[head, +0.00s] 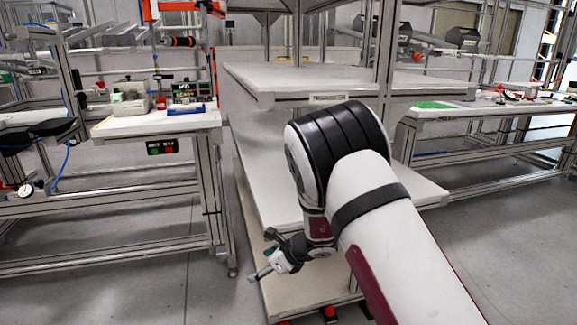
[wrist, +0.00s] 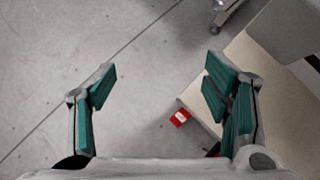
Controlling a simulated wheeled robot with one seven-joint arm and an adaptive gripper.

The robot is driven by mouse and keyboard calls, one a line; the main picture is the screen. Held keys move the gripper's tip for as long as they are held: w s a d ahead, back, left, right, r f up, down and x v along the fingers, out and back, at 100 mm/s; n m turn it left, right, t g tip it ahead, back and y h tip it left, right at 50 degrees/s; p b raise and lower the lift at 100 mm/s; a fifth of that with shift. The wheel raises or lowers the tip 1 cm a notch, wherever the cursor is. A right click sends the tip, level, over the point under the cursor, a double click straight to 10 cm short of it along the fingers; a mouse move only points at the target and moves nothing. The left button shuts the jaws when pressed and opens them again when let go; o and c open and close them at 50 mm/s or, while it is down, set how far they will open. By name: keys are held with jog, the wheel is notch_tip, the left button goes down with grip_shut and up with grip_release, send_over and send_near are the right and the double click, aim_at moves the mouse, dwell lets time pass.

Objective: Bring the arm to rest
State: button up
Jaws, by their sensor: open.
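My gripper (head: 264,262) hangs at the end of my bent arm in the head view, in front of the lower shelves of a rack. In the wrist view my gripper (wrist: 155,88) has its two green-padded fingers wide apart, with nothing between them but grey floor further below. The arm's upper link and black-ringed joint hide part of the rack. No helmet shell can be made out for sure.
The shelf rack (head: 300,78) has mostly bare white shelves and stands right by my arm. A workbench (head: 155,122) with small devices is on the left. Another bench (head: 490,108) with a green item is on the right. Floor (head: 110,285) at the left front is clear.

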jog(key=s+d+r+n+g+y, duration=0.1)
jog(key=s+r+n, duration=0.25)
jog(key=r, duration=0.45)
jog(key=s+r+n+g+y, duration=0.1)
jog(key=s+r+n, duration=0.2)
jog(key=s+r, duration=0.35)
jog(key=s+d+r+n+g, duration=0.1)
jog(key=s+d+r+n, duration=0.15)
jog(key=s+r, duration=0.3)
jog(key=s+d+r+n+g, duration=0.1)
jog(key=s+d+r+n, duration=0.1)
jog(key=s+r+n, duration=0.3)
jog(key=s+d+r+n+h, duration=0.1)
jog(key=s+d+n+h, duration=0.4)
jog(key=s+d, duration=0.7)
jog(key=s+d+r+n+h, duration=0.1)
jog(key=s+d+n+h, duration=0.35)
jog(key=s+d, duration=0.8)
jog(key=s+a+r+t+p, duration=0.1)
jog(key=r+p, duration=1.6)
jog(key=r, duration=0.1)
jog(key=s+a+r+t+p, duration=0.2)
jog(key=r+p, duration=1.6)
jog(key=shift+a+r+t, duration=0.25)
jog(key=shift+r+t, duration=0.05)
jog(key=shift+r, duration=0.05)
